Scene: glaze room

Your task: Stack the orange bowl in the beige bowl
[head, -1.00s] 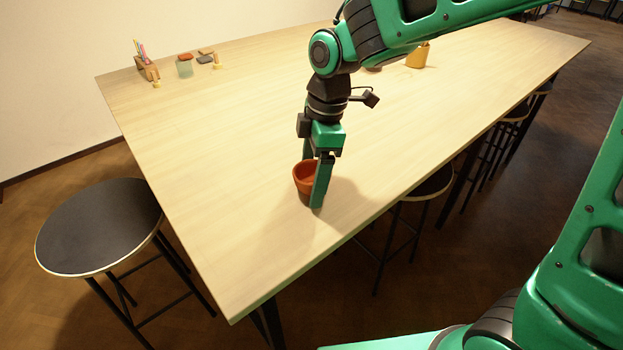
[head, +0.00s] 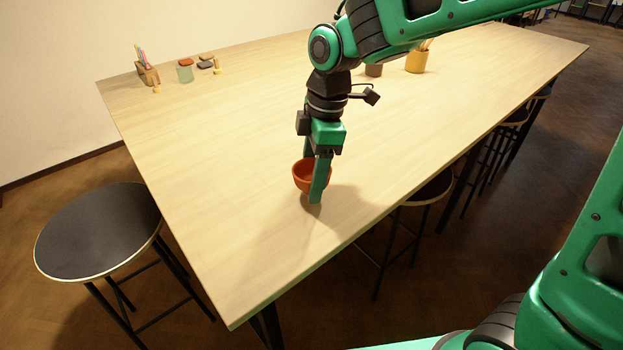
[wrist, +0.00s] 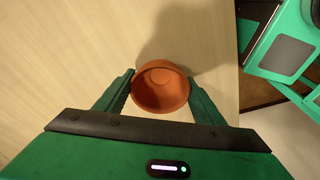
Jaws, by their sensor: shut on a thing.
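The orange bowl (head: 299,178) is between the fingers of my gripper (head: 311,188), near the front part of the table. My gripper is shut on the bowl, one finger on each side, and the near finger hides part of it. The bowl looks upright and slightly above the tabletop, with a shadow beside it. The wrist view shows into the open bowl (wrist: 160,90), with the fingers touching its left and right sides. I see no beige bowl in either view.
The wooden table (head: 250,130) is clear around the gripper. At the back left are a pencil holder (head: 147,74), a greenish jar (head: 185,71) and small items. A yellow pot (head: 417,62) and a dark cup (head: 374,70) stand farther back. Stools (head: 98,230) stand around the table.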

